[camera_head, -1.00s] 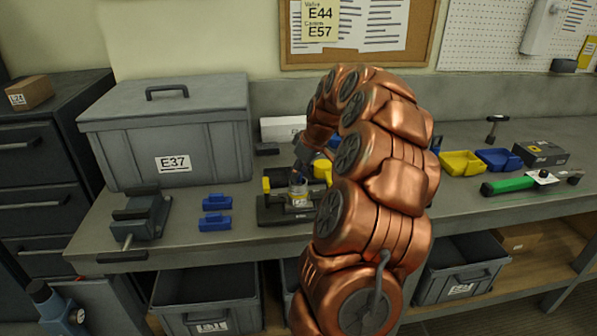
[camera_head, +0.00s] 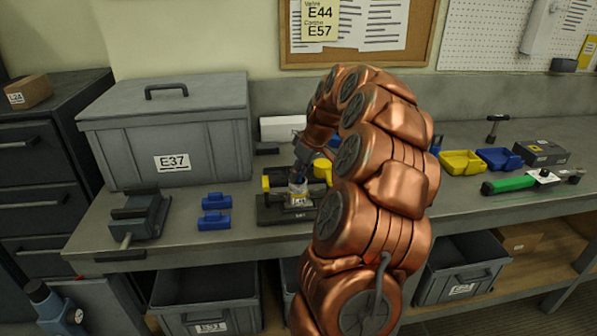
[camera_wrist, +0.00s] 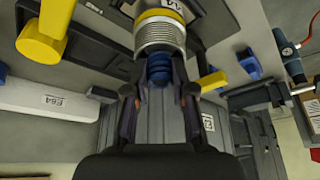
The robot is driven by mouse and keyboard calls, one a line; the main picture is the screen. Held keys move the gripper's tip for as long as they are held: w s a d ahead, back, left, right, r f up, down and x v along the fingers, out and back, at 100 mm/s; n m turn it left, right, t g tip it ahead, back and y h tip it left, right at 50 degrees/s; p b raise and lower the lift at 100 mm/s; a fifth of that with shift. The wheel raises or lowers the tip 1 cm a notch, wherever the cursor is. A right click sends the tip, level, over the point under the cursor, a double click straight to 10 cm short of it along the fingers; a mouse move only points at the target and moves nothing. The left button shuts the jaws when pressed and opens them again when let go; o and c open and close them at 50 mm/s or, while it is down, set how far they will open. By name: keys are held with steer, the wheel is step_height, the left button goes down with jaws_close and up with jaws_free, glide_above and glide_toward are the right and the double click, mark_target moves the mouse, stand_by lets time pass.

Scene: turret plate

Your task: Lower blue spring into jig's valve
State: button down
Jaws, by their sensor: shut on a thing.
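The jig (camera_head: 270,215) is a dark fixture with yellow clamp parts on the bench. The valve (camera_head: 299,197), a labelled metal cylinder, stands upright in it. In the wrist view the valve (camera_wrist: 160,38) shows a ribbed metal end and a yellow band. My gripper (camera_wrist: 160,88) is shut on the blue spring (camera_wrist: 159,72), right at the valve's mouth. The spring's far end meets or enters the mouth; how deep it sits is hidden. In the head view my gripper (camera_head: 300,172) is just above the valve, and the spring cannot be made out.
A grey lidded box (camera_head: 185,140) stands left of the jig. A white box (camera_head: 283,128) is behind. Yellow (camera_head: 462,162) and blue bins (camera_head: 499,159) stand at right.

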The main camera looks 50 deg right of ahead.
steer(key=shift+a+f, duration=0.1)
steer(key=shift+f, duration=0.1)
steer(key=c, duration=0.9)
jaws_free()
steer(key=shift+r, duration=0.15)
steer(key=shift+s+r, duration=0.1)
steer(key=shift+r, duration=0.1)
steer(key=v, duration=1.1)
steer(key=shift+r, duration=0.3)
